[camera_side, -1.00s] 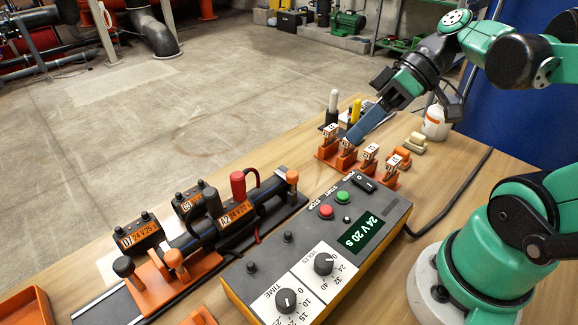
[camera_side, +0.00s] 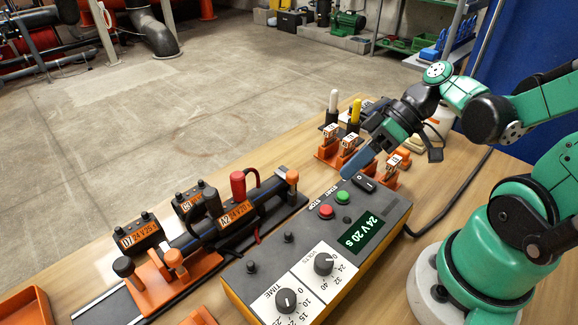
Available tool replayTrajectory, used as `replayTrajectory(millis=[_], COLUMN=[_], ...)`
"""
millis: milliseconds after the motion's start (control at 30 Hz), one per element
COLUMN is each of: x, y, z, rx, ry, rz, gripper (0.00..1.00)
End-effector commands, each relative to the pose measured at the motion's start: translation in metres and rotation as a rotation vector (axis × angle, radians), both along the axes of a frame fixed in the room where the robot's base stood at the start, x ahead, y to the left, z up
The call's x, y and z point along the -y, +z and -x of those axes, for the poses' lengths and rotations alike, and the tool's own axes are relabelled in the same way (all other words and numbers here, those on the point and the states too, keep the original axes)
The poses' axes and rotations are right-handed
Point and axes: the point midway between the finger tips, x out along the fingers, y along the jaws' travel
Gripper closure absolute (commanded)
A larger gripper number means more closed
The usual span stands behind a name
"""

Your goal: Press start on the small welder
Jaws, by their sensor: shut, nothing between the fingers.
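The small welder (camera_side: 290,262) is a grey-topped, orange-sided box on the table. Its screen (camera_side: 359,232) reads 24 V 20 s. The green button (camera_side: 341,197), beside the START label, and the red button (camera_side: 326,211), beside STOP, sit near its far end. A black rocker switch (camera_side: 364,183) is beyond them. My gripper (camera_side: 345,176) is shut and empty, with its blue fingers pointing down and left. In the picture its tips are just above the green button, close to the welder's far edge; the exact height cannot be told.
A pipe (camera_side: 262,202) lies in a clamp left of the welder, with labelled fittings such as A2 (camera_side: 236,214). A black cable (camera_side: 466,192) runs along the right. An orange tray (camera_side: 30,312) is at front left.

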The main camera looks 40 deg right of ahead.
Motion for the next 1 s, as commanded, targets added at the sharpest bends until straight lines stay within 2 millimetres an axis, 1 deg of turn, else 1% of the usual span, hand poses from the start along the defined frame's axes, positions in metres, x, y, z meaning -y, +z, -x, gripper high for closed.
replayTrajectory(millis=[100,333,1000], x=[0.001,0.000,0.000], y=[-0.010,-0.021,-0.022], z=[-0.001,0.000,0.000], rx=[0.000,0.000,0.000], ry=[0.000,0.000,0.000], rz=[0.000,0.000,0.000], gripper=[1.00,1.00,1.00])
